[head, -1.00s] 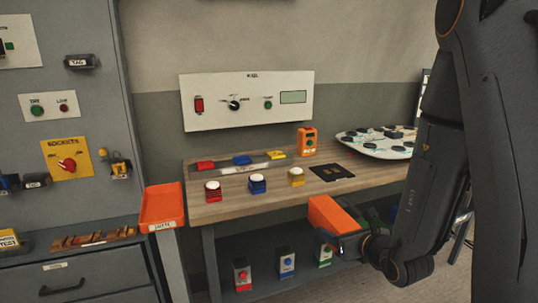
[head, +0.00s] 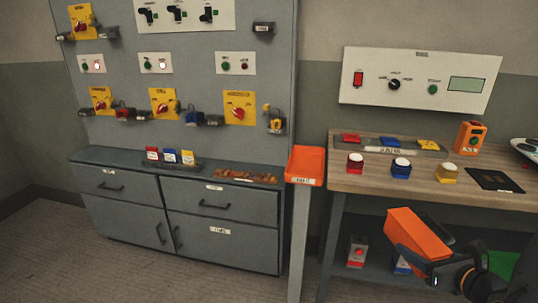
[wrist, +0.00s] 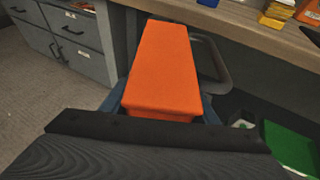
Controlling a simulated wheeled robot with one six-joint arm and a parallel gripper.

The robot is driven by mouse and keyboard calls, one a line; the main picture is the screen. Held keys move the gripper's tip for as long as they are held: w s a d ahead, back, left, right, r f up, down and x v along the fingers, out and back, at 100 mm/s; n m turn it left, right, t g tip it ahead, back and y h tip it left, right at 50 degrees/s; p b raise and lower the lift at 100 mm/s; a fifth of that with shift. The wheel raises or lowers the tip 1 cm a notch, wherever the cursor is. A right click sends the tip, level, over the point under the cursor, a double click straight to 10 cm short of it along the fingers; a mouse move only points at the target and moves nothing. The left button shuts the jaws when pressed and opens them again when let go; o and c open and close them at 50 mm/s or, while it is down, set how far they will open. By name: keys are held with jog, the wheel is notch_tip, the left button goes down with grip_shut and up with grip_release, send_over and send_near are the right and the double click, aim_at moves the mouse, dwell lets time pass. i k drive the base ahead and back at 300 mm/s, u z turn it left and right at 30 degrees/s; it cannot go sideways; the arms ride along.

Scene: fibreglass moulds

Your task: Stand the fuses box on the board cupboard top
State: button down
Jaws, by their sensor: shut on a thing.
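My gripper (head: 432,256) is shut on a plain orange box (head: 408,232) at the lower right of the head view, held in front of the workbench. No label on this box can be read. In the wrist view the orange box (wrist: 165,65) stretches away from the jaws, tilted. The board cupboard (head: 215,238) is grey with drawers and doors and stands at the left below the switch board. Its top (head: 112,154) is a narrow ledge, well left of my gripper.
Small red, blue and yellow boxes (head: 170,156) and a brown rack (head: 247,175) occupy the cupboard top's middle and right; its left end looks clear. An orange tray (head: 305,165) on a post stands between cupboard and workbench (head: 375,181). Plugs hang on the board above.

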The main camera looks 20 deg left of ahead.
aim_at(110, 156)
jog(key=u, duration=2.7)
jog(key=i, duration=5.65)
jog(key=z, duration=2.6)
